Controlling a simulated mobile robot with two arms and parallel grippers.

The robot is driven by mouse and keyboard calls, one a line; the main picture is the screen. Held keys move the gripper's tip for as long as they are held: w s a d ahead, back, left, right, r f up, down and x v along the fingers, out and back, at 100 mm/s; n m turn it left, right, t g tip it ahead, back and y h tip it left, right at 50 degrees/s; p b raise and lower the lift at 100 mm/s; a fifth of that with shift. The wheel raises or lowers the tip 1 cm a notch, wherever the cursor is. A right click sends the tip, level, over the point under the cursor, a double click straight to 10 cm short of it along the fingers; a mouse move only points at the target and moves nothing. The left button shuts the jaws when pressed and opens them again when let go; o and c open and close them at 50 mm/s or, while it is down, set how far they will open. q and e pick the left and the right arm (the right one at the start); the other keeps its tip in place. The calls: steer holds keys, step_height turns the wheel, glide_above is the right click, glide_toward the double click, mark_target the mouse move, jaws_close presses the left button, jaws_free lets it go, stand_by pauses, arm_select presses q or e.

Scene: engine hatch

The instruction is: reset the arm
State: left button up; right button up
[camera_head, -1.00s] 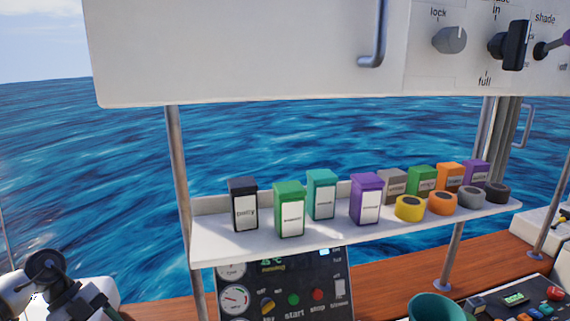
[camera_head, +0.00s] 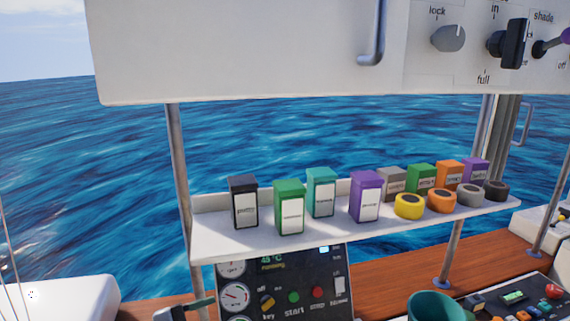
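My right gripper is not in view.
A white shelf (camera_head: 222,242) holds several coloured boxes and tape rolls. Below it is a gauge panel (camera_head: 278,282) with a key and buttons. A white overhead panel (camera_head: 250,50) has knobs and a handle. A teal cup (camera_head: 437,307) stands at bottom right. Metal posts flank the shelf.

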arm_select(q)
steer(key=s+a+f+n+t+y, duration=0.5)
steer(key=s+f+n+y, duration=0.5)
steer(key=n+y, duration=0.85)
steer(key=s+a+f+n+g+h, duration=0.1)
steer(key=s+f+g, duration=0.2)
steer(key=s+g, duration=0.35)
steer(key=s+f+n+g+h, duration=0.1)
steer(key=s+f+g, duration=0.25)
steer(key=s, duration=0.65)
step_height(320, 180, down, 32)
steer(key=s+g+b, duration=0.1)
steer(key=s+b, duration=0.1)
steer(key=b, duration=0.4)
steer(key=s+a+f+g+b, duration=0.1)
steer(key=s+a+f+b, duration=0.2)
steer(key=s+f, duration=1.2)
step_height(320, 180, down, 4)
steer(key=shift+b, duration=0.5)
